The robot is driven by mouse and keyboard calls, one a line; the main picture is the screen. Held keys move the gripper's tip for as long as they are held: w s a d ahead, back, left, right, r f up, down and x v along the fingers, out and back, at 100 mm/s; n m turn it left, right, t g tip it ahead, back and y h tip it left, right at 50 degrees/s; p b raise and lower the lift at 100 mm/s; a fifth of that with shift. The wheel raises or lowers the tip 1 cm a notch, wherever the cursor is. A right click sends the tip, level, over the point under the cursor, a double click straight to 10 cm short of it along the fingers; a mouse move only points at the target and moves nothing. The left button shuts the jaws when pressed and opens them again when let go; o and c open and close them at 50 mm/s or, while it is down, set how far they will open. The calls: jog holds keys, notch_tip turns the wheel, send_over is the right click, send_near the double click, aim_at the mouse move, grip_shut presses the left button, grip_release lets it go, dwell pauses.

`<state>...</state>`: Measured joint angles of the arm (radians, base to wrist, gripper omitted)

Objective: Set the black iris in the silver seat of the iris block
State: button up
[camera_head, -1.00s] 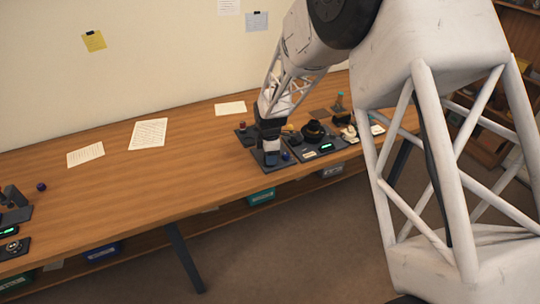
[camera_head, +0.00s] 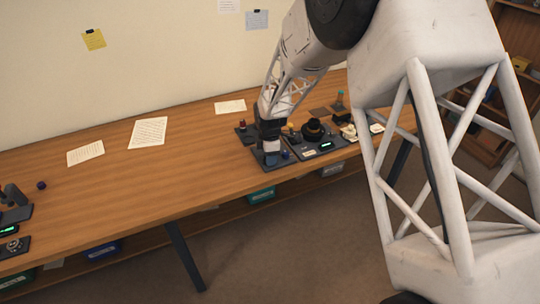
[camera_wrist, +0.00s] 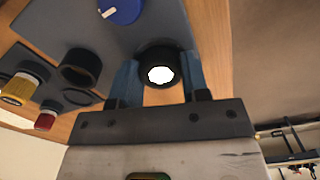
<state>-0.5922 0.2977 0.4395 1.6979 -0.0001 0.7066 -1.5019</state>
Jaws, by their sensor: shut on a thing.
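In the wrist view my gripper (camera_wrist: 160,64) has its two blue fingers shut on the black iris (camera_wrist: 158,53), a dark ring with a bright white centre. The ring is over the edge of a dark grey block (camera_wrist: 62,22) that carries a blue knob (camera_wrist: 120,10); I take this as the iris block. I cannot tell whether the ring touches the block. The silver seat cannot be told apart from the bright centre. In the head view my gripper (camera_head: 270,149) is low over the dark units on the bench, and the iris is too small to make out.
In the wrist view a black ring-shaped holder (camera_wrist: 80,70), a yellow part (camera_wrist: 20,90) and a red part (camera_wrist: 45,118) stand left of the fingers. A unit with a green readout (camera_head: 326,146) is right of my gripper. The middle of the wooden bench (camera_head: 180,175) is clear.

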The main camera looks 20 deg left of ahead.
jog(key=o, duration=1.4)
jog(key=shift+f, duration=0.1)
jog(key=shift+r, duration=3.55)
